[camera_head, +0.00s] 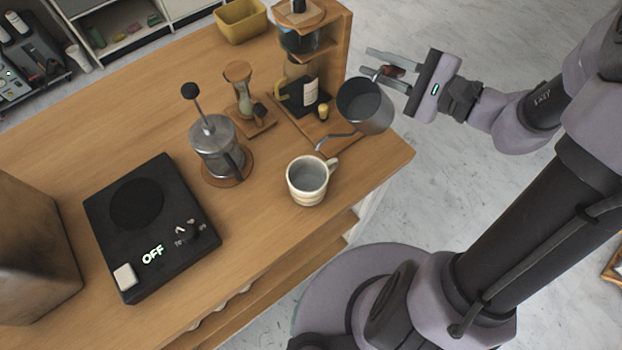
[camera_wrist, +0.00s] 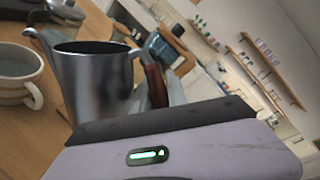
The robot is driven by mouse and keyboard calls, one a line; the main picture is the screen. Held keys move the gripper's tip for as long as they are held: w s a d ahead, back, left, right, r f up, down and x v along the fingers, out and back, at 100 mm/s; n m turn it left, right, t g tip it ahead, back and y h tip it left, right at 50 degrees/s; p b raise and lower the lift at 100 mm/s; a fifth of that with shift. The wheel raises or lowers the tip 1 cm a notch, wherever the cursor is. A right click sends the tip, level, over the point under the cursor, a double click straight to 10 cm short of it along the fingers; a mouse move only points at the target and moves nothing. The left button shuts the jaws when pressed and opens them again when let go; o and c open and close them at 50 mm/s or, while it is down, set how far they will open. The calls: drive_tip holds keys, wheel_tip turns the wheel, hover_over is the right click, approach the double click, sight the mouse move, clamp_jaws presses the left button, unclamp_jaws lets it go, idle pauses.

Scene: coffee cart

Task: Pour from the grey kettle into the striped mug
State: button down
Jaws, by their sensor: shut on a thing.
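The grey kettle (camera_head: 368,106) is in the head view near the right end of the wooden counter, tilted, with its thin spout pointing down and left toward the mug. My gripper (camera_head: 388,72) is shut on the kettle's brown handle, which shows in the wrist view beside the kettle (camera_wrist: 98,85). The striped mug (camera_head: 308,183) stands upright on the counter near its front edge. It also shows at the left of the wrist view (camera_wrist: 14,88). The spout tip is close to the mug's rim. No stream is visible. The mug's inside looks greyish; I cannot tell its level.
A French press (camera_head: 217,146) on a wooden coaster stands left of the mug. A black hot plate (camera_head: 150,225) reading OFF is further left. The counter's right end is near the mug.

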sight(371, 101)
drive_tip(key=shift+f, duration=0.15)
idle(0.3)
drive_tip(key=shift+w+d+f+m+t+y+b, duration=0.1)
drive_tip(key=shift+f+m+y+b, duration=0.15)
drive_tip(key=shift+f+m+b, duration=1.1)
drive_tip(key=shift+w+d+f+m+t+y+b, duration=0.15)
drive_tip(key=shift+f+m+b, duration=0.4)
drive_tip(key=shift+f, duration=1.45)
drive_tip(key=shift+f+m+t+y+b, duration=0.1)
drive_tip(key=shift+f+m+y+b, duration=0.2)
drive_tip(key=shift+f+m+b, duration=1.05)
drive_tip(key=shift+f+n+p, duration=0.25)
drive_tip(key=shift+f+p, duration=0.1)
drive_tip(key=shift+p, duration=0.2)
drive_tip(key=shift+r, duration=0.1)
wheel_tip(371, 101, up, 5)
drive_tip(key=p, duration=0.3)
drive_tip(key=shift+p, duration=0.4)
